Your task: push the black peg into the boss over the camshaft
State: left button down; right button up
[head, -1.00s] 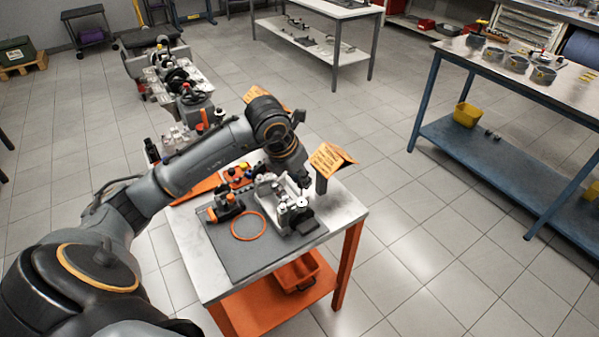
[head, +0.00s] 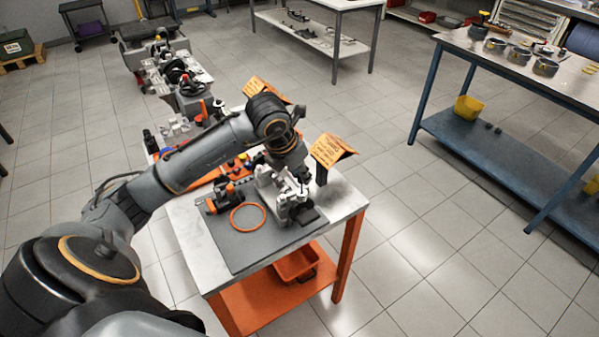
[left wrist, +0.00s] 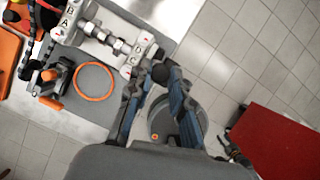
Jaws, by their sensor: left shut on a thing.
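My left gripper (head: 298,195) is over the front end of the light metal block (head: 265,180) on the table and hides part of it. In the left wrist view, my left gripper (left wrist: 160,72) is shut on a small black peg (left wrist: 160,74), whose dark rounded end shows between the fingertips. The peg is close beside the block's lettered end (left wrist: 131,62); I cannot tell whether it touches or enters a boss. The camshaft (left wrist: 115,43) lies across the middle of the block between its lettered ends. My right gripper is not in view.
A grey mat (head: 240,249) bears an orange ring (head: 247,217) and an orange-and-black tool (head: 222,198). An orange sign (head: 333,150) stands at the table's right edge. An orange bin (head: 296,262) is on the shelf below. The mat's front is clear.

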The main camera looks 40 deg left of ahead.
aim_at(299, 182)
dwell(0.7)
pick_arm(q)
jog(key=shift+f+b, duration=2.1)
dwell(0.6)
jog(key=c, duration=1.4)
grip_release()
jog(key=shift+c, duration=0.2)
jog(key=shift+r, duration=0.2)
jog(key=shift+r+p, duration=0.75)
jog(key=shift+r, duration=0.6)
jog(key=o, duration=0.6)
